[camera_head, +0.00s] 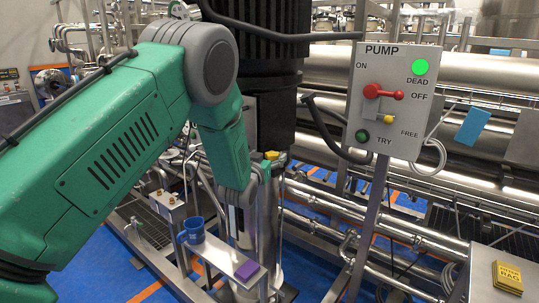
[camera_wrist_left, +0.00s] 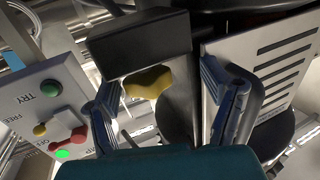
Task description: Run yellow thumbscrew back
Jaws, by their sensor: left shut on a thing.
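The yellow thumbscrew (camera_wrist_left: 148,82) is a lobed knob against a dark block (camera_wrist_left: 140,42) in the left wrist view. In the head view a small yellow piece of it (camera_head: 271,155) shows just right of my left wrist. My left gripper (camera_wrist_left: 160,82) has one finger on each side of the thumbscrew and is shut on it; the exact contact of the fingertips is hard to see. In the head view my green left arm reaches down to the machine, and its gripper (camera_head: 264,168) is mostly hidden. My right gripper is not in view.
A grey pump panel (camera_head: 388,145) with a red lever (camera_head: 383,92) and a lit green lamp stands right of the gripper. A blue mug (camera_head: 193,230) and a purple block (camera_head: 246,270) are on a narrow metal shelf below. Pipes and a black hose crowd around.

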